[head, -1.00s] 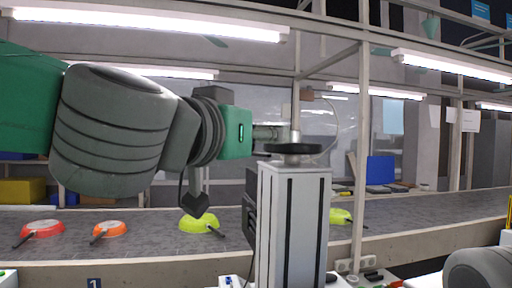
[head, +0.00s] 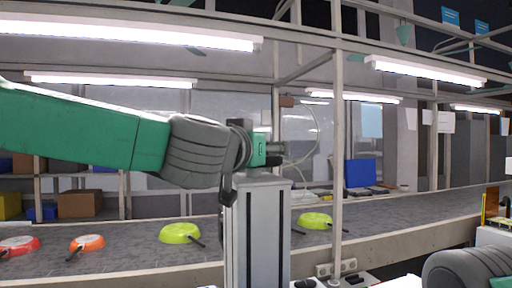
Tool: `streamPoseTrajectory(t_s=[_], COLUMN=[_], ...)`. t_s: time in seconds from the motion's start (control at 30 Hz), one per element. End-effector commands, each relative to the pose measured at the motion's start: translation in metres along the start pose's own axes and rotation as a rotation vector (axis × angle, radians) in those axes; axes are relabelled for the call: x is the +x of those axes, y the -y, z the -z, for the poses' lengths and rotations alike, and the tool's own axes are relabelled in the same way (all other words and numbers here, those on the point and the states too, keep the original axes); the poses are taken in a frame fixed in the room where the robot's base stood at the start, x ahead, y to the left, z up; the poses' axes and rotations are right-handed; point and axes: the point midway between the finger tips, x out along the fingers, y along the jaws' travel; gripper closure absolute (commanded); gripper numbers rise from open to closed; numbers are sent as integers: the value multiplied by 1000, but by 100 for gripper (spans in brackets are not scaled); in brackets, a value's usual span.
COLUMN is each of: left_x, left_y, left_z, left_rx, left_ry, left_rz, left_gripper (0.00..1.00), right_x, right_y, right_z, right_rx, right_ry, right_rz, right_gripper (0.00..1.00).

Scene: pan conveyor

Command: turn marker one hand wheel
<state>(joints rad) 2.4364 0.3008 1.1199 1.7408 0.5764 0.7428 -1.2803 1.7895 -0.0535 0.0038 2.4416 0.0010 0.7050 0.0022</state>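A pale grey post (head: 258,235) with dark vertical slots stands in front of the conveyor, near the middle of the head view. The hand wheel, a dark disc on a post top in the earlier frame, is mostly or wholly hidden by my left arm now. My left arm comes in from the left, and its wrist end is over the post top. A short grey end part of my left gripper (head: 275,149) shows just above the post. Its fingers cannot be made out, nor whether it touches the wheel. My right gripper is out of view; only a grey arm part shows at bottom right.
The grey conveyor (head: 120,246) runs behind the post, carrying red, orange and yellow-green pans (head: 180,233). Another yellow-green pan (head: 315,220) lies right of the post. A frame upright (head: 339,150) stands close on the right. Shelves with boxes are behind.

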Motion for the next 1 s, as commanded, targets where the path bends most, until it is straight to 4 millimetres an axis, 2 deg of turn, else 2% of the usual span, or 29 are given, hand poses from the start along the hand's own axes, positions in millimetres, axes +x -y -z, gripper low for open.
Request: streamPoseTrajectory(t_s=[0.27,0.37,0.4,0.43,1.0], left_x=[-8,-9,-10,-9,-9], left_y=[14,14,14,14,15], left_z=[-2,-2,-2,-1,2], left_rx=[-11,-11,-11,-11,-10], left_ry=[-2,-3,-3,-3,-8], left_rz=[-21,-18,-16,-15,-10], left_gripper=[51,82,96,100,100], right_x=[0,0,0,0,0], right_y=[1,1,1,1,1], right_z=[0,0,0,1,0], right_rx=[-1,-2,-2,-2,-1], right_ry=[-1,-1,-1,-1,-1], right_rz=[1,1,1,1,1], right_gripper=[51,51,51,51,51])
